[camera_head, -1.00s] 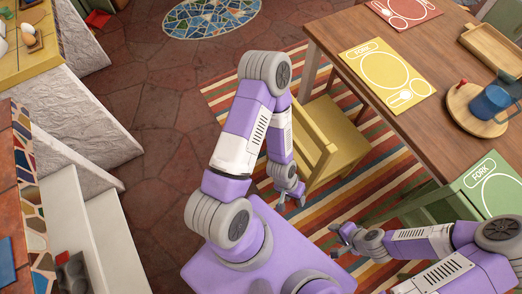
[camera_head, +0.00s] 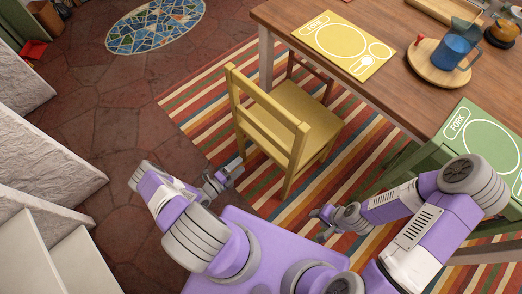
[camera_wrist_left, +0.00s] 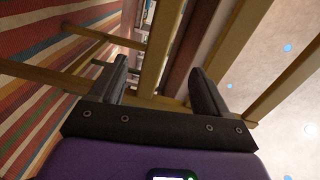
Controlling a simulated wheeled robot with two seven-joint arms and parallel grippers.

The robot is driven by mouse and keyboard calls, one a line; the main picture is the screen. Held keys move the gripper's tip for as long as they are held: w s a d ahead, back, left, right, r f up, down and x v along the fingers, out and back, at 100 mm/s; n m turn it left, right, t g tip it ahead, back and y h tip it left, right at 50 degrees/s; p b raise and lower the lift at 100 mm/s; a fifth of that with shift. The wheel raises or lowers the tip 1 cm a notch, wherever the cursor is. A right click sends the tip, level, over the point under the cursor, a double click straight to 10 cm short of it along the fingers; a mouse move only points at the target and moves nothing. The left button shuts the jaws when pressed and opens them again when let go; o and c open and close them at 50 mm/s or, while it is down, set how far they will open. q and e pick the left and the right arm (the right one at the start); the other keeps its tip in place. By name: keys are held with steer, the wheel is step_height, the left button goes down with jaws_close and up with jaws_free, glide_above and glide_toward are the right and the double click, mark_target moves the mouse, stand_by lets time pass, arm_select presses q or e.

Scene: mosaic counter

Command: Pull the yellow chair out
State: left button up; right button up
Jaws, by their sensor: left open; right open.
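The yellow chair (camera_head: 268,106) stands upright on the striped rug at the near-left side of the table, its back toward me and its seat toward the tabletop. My left gripper (camera_head: 228,174) is open and empty, low beside the chair's back and left of its near post. In the left wrist view the open fingers (camera_wrist_left: 162,85) point at wooden bars (camera_wrist_left: 155,45) that look like the chair's frame; contact cannot be told. My right gripper (camera_head: 318,220) is open and empty, in front of and right of the chair.
A green chair (camera_head: 425,160) stands at right. White steps (camera_head: 75,262) rise at left. Stone floor (camera_head: 110,120) is clear left of the rug.

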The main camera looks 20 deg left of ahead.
mark_target(261, 148)
arm_select(q)
steer(key=shift+m, duration=0.5)
steer(key=x, duration=1.5)
steer(key=shift+d, duration=0.1)
steer(key=shift+c, duration=0.2)
jaws_close()
